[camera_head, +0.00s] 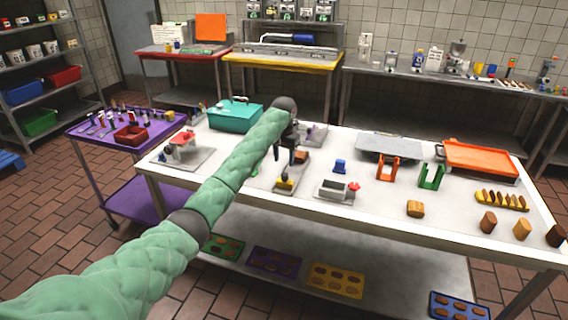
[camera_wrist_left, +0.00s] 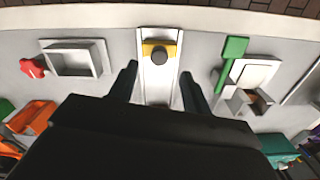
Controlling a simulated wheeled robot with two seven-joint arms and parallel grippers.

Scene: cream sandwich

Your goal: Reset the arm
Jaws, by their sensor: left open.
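My left arm reaches in from the left over the white table (camera_head: 385,205) in the head view. Its gripper (camera_head: 284,158) is above the table's left-middle part, beside a grey device with a yellow part (camera_head: 285,181). In the left wrist view my left gripper (camera_wrist_left: 157,85) has two dark fingers spread apart with nothing between them. The yellow part with a dark round knob (camera_wrist_left: 159,50) lies beyond the fingertips on a pale strip. My right gripper is not in view.
A grey box device with a red knob (camera_head: 335,190) stands right of the gripper. A teal box (camera_head: 236,113), an orange tray (camera_head: 480,158) and orange and green stands (camera_head: 387,169) are on the table. Several bread-like pieces (camera_head: 415,208) lie at the right. A purple cart (camera_head: 107,129) stands left.

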